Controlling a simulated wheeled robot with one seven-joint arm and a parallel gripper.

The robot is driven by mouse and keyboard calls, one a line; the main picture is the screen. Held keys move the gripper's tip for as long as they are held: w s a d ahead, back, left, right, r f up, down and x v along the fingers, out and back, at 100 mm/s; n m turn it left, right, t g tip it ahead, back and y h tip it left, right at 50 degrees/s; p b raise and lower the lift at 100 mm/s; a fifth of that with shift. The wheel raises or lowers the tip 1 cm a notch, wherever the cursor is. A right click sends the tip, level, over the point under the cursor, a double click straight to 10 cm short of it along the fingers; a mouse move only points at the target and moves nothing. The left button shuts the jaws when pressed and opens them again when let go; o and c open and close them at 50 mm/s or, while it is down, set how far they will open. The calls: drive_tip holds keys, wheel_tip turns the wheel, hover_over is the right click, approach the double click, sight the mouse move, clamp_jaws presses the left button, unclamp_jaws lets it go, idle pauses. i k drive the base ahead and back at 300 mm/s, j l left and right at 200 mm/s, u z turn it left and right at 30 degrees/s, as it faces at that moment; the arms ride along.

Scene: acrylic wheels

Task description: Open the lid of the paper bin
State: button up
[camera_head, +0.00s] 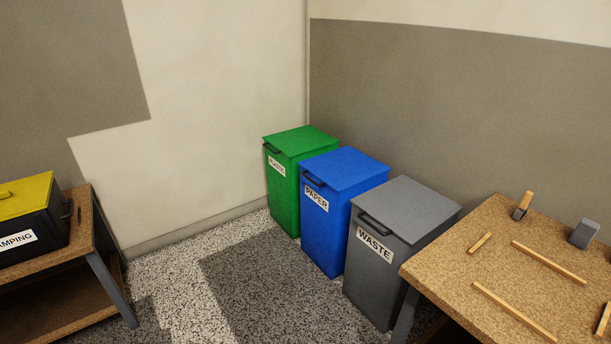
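The paper bin (325,236) is a tall blue box with a white PAPER label on its upper front. It stands upright on the floor near the room corner, between a green bin and a grey bin. Its flat blue lid (346,170) is shut. A dark handle (313,179) sits at the lid's front edge, above the label. My gripper is not in view, so I cannot see whether it is open or shut.
The green bin (285,200) stands at the left and the grey WASTE bin (370,272) at the right, both shut. A work table (470,275) with wooden sticks is at right. A shelf table (92,235) with a black box (40,232) is at left. The speckled floor (240,275) between is clear.

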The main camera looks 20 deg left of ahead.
sight(342, 168)
drive_tip(key=i+j, duration=0.85)
drive_tip(key=j, duration=0.15)
drive_tip(key=i+j, duration=0.8)
drive_tip(key=j, duration=0.15)
drive_tip(key=i+j, duration=0.85)
drive_tip(key=j, duration=0.15)
drive_tip(key=k+j+u, duration=0.05)
